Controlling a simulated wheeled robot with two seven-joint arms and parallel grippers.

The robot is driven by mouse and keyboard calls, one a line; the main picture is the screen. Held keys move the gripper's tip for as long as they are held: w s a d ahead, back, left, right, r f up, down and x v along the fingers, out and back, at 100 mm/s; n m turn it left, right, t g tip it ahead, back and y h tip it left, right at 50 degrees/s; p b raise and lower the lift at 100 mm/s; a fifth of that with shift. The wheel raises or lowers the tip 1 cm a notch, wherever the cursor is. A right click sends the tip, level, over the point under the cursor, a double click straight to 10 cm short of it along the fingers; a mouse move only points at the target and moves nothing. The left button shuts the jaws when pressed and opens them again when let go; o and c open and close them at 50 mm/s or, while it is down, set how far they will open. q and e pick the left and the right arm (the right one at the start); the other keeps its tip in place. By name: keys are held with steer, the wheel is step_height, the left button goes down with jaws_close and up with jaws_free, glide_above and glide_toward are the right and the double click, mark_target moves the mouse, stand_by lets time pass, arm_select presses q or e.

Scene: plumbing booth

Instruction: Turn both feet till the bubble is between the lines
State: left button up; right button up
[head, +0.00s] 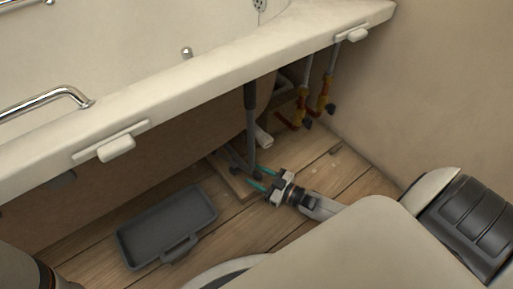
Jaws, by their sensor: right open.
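The white bathtub (215,85) runs across the view, its panel side open. A grey upright leg or pipe (250,120) comes down from under its rim to a wooden board (234,180) on the floor. Dark parts, possibly a foot, are at its lower end, too small to make out clearly. My right gripper (262,178) is low by the floor, open, with its teal fingertips pointing at the leg's lower end. I cannot tell whether they touch it. A second foot is not clearly seen. No bubble or lines can be made out. My left gripper is not in view.
A dark grey tray (168,228) with a handle lies on the plank floor, left of my right gripper. Pipes with yellow and red valves (298,110) stand under the tub's right end. White fittings (116,149) sit on the rim's edge. A beige wall (430,80) closes the right side.

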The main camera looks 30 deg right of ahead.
steer(key=p+v, duration=0.3)
steer(key=v, duration=0.7)
steer(key=shift+s+d+r+p, duration=0.1)
steer(key=shift+s+d+p, duration=0.05)
steer(key=shift+s+p, duration=0.15)
steer(key=shift+s+d, duration=0.15)
steer(key=shift+s, duration=0.2)
